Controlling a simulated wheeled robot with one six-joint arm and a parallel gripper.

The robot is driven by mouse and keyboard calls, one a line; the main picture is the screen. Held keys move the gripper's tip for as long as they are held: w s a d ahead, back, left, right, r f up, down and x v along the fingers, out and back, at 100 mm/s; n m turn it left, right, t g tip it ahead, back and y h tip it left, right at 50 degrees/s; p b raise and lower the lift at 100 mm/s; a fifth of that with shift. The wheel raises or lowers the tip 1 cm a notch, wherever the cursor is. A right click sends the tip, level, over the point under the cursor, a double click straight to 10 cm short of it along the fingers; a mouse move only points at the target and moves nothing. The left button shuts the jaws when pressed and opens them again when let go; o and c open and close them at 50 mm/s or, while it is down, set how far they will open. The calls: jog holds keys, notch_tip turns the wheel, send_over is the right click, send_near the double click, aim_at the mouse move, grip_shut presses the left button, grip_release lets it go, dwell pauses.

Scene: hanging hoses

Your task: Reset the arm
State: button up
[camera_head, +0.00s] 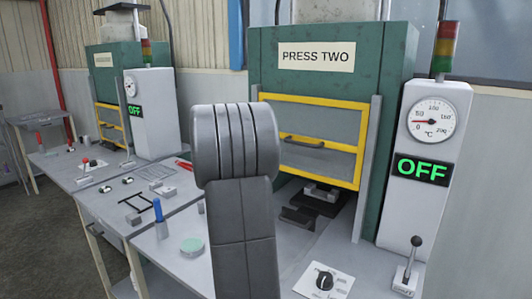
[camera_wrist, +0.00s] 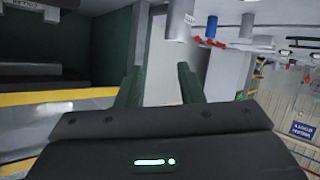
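My arm rises in the middle of the head view as a thick grey link (camera_head: 243,240) with a ribbed, rounded joint (camera_head: 234,143) at its top. It stands in front of press two (camera_head: 316,57) and covers part of it. My gripper is hidden in the head view. In the wrist view my gripper (camera_wrist: 159,68) shows two dark green fingers with a wide gap between them. The gap is empty and nothing touches the fingers.
Press two has a yellow-framed guard (camera_head: 317,140) and a control column (camera_head: 422,205) reading OFF. A knob plate (camera_head: 324,281), a green disc (camera_head: 193,245) and a blue-handled tool (camera_head: 159,218) are on the grey bench. Another press (camera_head: 103,58) stands back left. Open floor (camera_head: 35,230) lies left.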

jog(key=n+g+p, duration=0.1)
jog(key=n, duration=0.2)
jog(key=d+n+g+p, duration=0.1)
jog(key=n, duration=0.2)
jog(key=n+g+p, duration=0.1)
jog(key=n+p, duration=0.1)
jog(key=n, duration=0.1)
jog(key=shift+w+d+f+y, duration=0.25)
jog(key=shift+d+f+y, duration=0.1)
jog(key=shift+y, duration=0.05)
